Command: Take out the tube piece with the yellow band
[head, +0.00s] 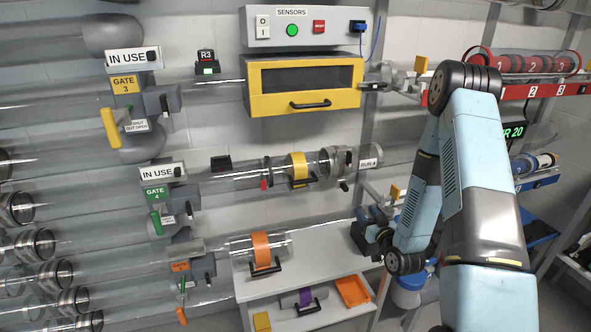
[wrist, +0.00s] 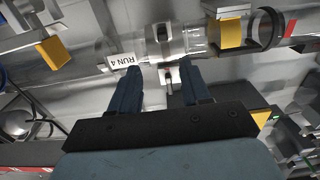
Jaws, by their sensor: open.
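The clear tube piece with the yellow band (head: 299,168) sits in the middle tube run on the wall. The band also shows at the upper right of the wrist view (wrist: 231,31). A metal coupling (head: 338,161) with a small lever joins its right end, beside the RUN 4 label (head: 370,162). The coupling (wrist: 166,42) and its lever show ahead of my fingers in the wrist view. My gripper (wrist: 160,82) is open, its fingers apart below the coupling, and I cannot tell whether they touch the lever. In the head view my gripper (head: 368,225) is below and right of the coupling.
A tube piece with an orange band (head: 261,250) stands on the grey bench (head: 332,264) below. A purple-banded piece (head: 305,298) and an orange tray (head: 353,291) are on the lower shelf. The Gate 4 green handle (head: 156,223) is at left. A yellow-fronted box (head: 304,86) hangs above.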

